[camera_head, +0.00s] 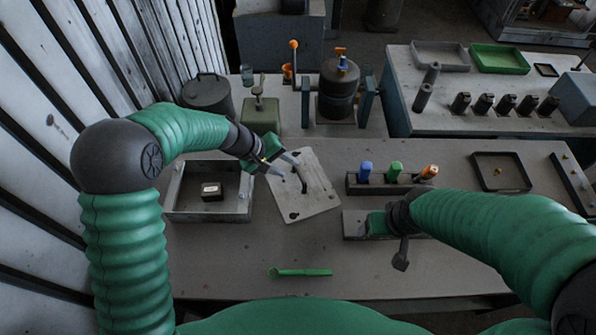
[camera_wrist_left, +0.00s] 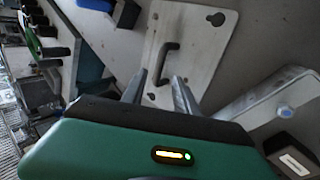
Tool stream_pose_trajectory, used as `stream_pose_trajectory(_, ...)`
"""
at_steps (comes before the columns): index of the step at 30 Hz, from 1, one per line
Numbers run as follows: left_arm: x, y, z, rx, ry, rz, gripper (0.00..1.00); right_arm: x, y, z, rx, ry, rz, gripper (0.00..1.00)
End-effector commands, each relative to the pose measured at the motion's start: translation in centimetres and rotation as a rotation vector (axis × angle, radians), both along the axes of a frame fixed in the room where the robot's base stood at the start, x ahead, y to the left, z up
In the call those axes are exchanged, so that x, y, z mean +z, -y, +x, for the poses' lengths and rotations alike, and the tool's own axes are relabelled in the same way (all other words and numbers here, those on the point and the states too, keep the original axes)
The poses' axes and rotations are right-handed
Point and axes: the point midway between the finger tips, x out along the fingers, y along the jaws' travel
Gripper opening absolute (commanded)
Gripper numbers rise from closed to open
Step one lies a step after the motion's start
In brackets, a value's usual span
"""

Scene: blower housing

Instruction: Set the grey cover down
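The grey cover (camera_head: 318,197) is a flat pale plate with a dark bar handle and a keyhole-shaped hole near one corner. It appears to lie flat on the bench, turned at an angle, just right of the grey tray. In the left wrist view the cover (camera_wrist_left: 200,58) lies ahead of the fingers. My left gripper (camera_head: 283,166) is over the cover's upper left part, its two fingers apart. The handle (camera_wrist_left: 166,62) shows beyond the fingertips, with no grip on it visible. My right gripper (camera_head: 401,255) points down near a green block; its fingers cannot be made out.
The grey tray (camera_head: 207,216) holds a small dark box (camera_head: 212,191). A dark rack (camera_head: 392,184) with blue, green and orange items stands to the right. A green tool (camera_head: 300,272) lies in front. A dark blower-like housing (camera_head: 338,92) stands behind.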

Motion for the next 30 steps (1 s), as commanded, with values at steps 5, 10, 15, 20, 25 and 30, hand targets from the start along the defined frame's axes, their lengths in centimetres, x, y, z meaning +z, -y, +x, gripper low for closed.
stream_pose_trajectory(5,2.8,-1.5,-0.7,-0.001,0.001,0.003,0.36,-0.3,0.0,0.0,0.000,0.000,0.000,0.74)
stream_pose_trajectory(10,3.5,-1.8,-0.9,-0.001,-0.001,0.003,0.36,-0.3,0.0,0.0,0.000,0.000,0.000,0.74)
stream_pose_trajectory(15,3.3,-4.2,-3.9,-0.038,0.002,0.111,0.36,-0.3,0.0,0.0,0.000,0.000,0.000,0.74)
stream_pose_trajectory(20,3.0,-11.5,-13.4,-0.169,0.044,0.426,0.36,-0.3,0.0,0.0,0.000,0.000,0.000,0.74)
stream_pose_trajectory(25,2.8,-15.7,-19.7,-0.292,0.101,0.602,0.36,-0.3,0.0,0.0,0.000,0.000,0.000,0.74)
stream_pose_trajectory(30,2.6,-16.0,-20.4,-0.314,0.108,0.624,0.36,-0.3,0.0,0.0,0.000,0.000,0.000,0.74)
